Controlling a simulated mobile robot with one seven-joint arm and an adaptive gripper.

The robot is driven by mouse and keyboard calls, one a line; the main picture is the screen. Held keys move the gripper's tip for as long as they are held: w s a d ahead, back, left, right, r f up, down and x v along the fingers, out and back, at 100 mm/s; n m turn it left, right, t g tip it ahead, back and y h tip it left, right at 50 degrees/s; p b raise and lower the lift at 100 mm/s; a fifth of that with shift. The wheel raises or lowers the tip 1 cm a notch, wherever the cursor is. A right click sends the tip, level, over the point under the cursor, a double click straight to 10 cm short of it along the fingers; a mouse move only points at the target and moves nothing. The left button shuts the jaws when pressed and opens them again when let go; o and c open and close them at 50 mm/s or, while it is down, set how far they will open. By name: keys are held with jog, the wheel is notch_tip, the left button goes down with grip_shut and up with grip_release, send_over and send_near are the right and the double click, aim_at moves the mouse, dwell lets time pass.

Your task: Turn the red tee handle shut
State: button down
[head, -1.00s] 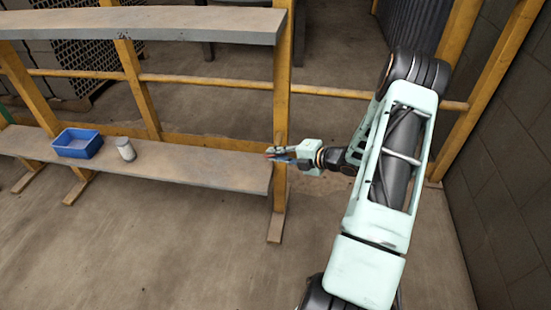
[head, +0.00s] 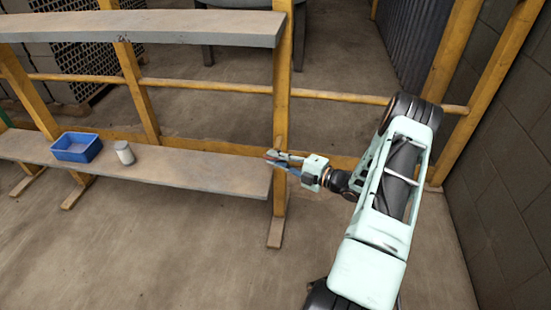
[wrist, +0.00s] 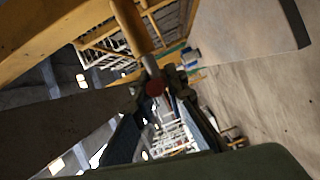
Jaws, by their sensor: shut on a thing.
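The red tee handle (wrist: 155,88) shows in the wrist view as a small dull red round end, between my fingertips and close to a pipe-like bar. In the head view only a speck of red (head: 271,153) shows by the yellow post at the right end of the shelf. My gripper (head: 279,158) reaches it from the right. In the wrist view my gripper (wrist: 157,84) has its fingers closed in on both sides of the handle. The rest of the handle is hidden by the fingers.
The yellow post (head: 281,105) stands right at my gripper. A lower shelf board (head: 205,172) carries a blue bin (head: 77,157) and a grey-white can (head: 124,152). An upper board (head: 150,27) runs above. A block wall (head: 505,150) is at right. The front floor is clear.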

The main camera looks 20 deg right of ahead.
jog(key=c, duration=1.9)
grip_release()
jog(key=shift+c, duration=0.2)
jog(key=shift+d, duration=0.1)
jog(key=f+v, duration=0.1)
jog(key=v, duration=1)
jog(key=shift+s+d+r, duration=0.2)
jog(key=shift+s+r, duration=0.2)
jog(key=shift+r, duration=0.05)
jog(key=shift+w, duration=0.1)
